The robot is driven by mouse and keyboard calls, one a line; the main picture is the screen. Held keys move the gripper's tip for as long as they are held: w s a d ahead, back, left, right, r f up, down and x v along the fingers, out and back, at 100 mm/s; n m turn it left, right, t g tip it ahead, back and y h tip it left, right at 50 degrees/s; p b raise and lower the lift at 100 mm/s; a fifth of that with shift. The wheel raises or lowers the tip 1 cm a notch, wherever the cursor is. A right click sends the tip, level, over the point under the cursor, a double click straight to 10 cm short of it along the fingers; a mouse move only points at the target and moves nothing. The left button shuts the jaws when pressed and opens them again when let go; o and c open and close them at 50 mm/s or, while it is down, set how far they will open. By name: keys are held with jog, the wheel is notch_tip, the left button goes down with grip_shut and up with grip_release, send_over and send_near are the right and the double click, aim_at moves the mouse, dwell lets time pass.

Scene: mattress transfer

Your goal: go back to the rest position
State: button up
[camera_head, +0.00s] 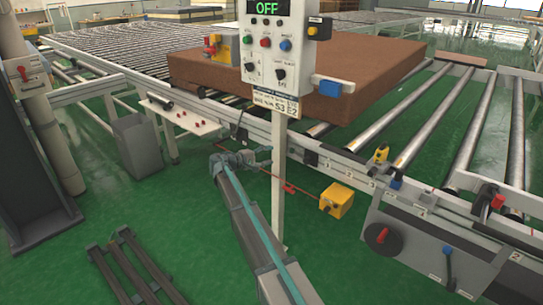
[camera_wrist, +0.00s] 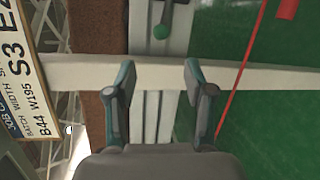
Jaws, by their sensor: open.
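My gripper (camera_head: 262,156) is at the end of my arm, low in front of the control panel's white post (camera_head: 279,190) in the head view. In the wrist view my gripper (camera_wrist: 160,85) is open, its two fingers apart with nothing held between them. The white post (camera_wrist: 70,72) runs across the wrist view beyond the fingertips. I cannot tell how far the fingers are from it. A label plate (camera_wrist: 22,85) shows at the left of the wrist view.
The control panel (camera_head: 272,45) reads OFF. A brown mattress (camera_head: 375,75) lies on the roller conveyor (camera_head: 125,55) behind it. A yellow box (camera_head: 337,200) with a red line stands right of the post. A grey bin (camera_head: 138,145) is at left. Dark rails (camera_head: 125,265) lie on the green floor.

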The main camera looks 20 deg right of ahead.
jog(key=shift+f, duration=0.1)
jog(key=s+a+f+m+g+y, duration=0.1)
jog(key=s+f+g+y, duration=0.15)
jog(key=s+f, duration=0.75)
jog(key=s+a+f+g+y, duration=0.1)
jog(key=s+a+f+y, duration=0.15)
jog(key=s+f, duration=0.75)
jog(key=s+a+f+m+g+y, duration=0.15)
jog(key=s+f+y, duration=0.25)
jog(key=s+f, duration=0.6)
jog(key=s+a+f+g+y, duration=0.2)
jog(key=s+f+g+y, duration=0.1)
jog(key=s+f, duration=0.85)
jog(key=s+a+f+m+g+y, duration=0.1)
jog(key=s+a+f+g+y, duration=0.1)
jog(key=s, duration=1.4)
jog(key=s+a+f+m+g+y, duration=0.1)
jog(key=s+a+f+m+g, duration=0.15)
jog(key=s, duration=1.45)
notch_tip(320, 180, up, 16)
jog(key=w+p, duration=0.2)
jog(key=p, duration=1.4)
jog(key=shift+d+f+n+t, duration=0.25)
jog(key=shift+n+t, duration=0.05)
jog(key=shift+t, duration=0.15)
jog(key=shift+w, duration=0.1)
